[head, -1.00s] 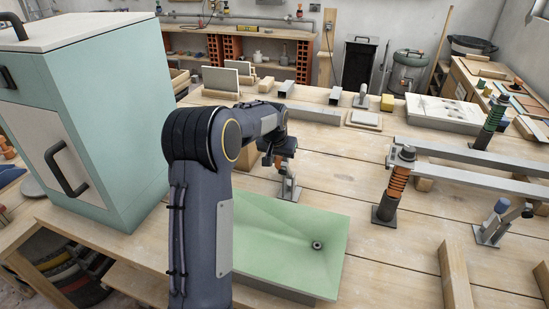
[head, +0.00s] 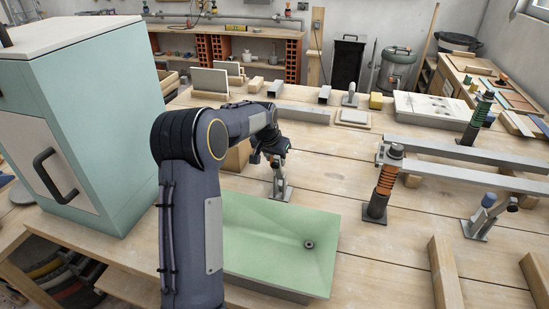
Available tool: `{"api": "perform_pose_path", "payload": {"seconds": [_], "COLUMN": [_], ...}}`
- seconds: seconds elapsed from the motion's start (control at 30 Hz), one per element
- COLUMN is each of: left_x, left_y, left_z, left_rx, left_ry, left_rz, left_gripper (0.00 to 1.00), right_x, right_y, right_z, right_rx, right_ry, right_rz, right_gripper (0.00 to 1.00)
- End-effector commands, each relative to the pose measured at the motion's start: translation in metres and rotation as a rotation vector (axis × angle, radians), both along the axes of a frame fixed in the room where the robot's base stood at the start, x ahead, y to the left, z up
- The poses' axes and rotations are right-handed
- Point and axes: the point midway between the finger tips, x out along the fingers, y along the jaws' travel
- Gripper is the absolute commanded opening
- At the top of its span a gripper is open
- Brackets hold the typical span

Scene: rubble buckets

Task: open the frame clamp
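A clamp with a blue-grey handle (head: 488,201) stands on a small metal plate at the right, beside the grey metal frame bars (head: 440,175). Its handle stands up at a tilt. A second small metal clamp (head: 279,184) stands behind the green tray, just below my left gripper (head: 274,150). I cannot tell for certain which one is the frame clamp. My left gripper is dark and partly behind my own arm; its fingers are too small to read, and whether it touches the clamp is unclear. My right gripper is out of view.
A green tray (head: 270,240) lies in front. A mint cabinet (head: 100,130) stands at the left. Posts with an orange coil (head: 384,186) and a green coil (head: 477,118) stand by the frame bars. Wooden blocks (head: 444,275) lie at front right.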

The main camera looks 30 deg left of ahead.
Motion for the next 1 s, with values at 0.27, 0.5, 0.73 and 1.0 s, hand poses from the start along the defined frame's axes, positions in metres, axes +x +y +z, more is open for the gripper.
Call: {"api": "perform_pose_path", "payload": {"seconds": [0.27, 0.5, 0.73, 1.0], "left_x": [0.000, -0.004, -0.019, -0.029], "left_y": [0.000, -0.001, -0.003, -0.004], "left_z": [0.000, 0.012, 0.049, 0.071], "left_rx": [-0.002, -0.002, -0.001, -0.002], "left_ry": [0.001, -0.001, -0.003, 0.000], "left_rz": [0.001, 0.001, 0.001, 0.001], "left_gripper": [0.49, 0.49, 0.49, 0.49], "right_x": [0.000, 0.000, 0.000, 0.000], "right_y": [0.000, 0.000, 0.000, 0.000], "right_z": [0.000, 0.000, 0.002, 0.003], "right_rx": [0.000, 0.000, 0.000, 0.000], "right_ry": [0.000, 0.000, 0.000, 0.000], "right_rz": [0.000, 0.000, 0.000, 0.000], "right_gripper": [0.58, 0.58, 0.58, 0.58]}}
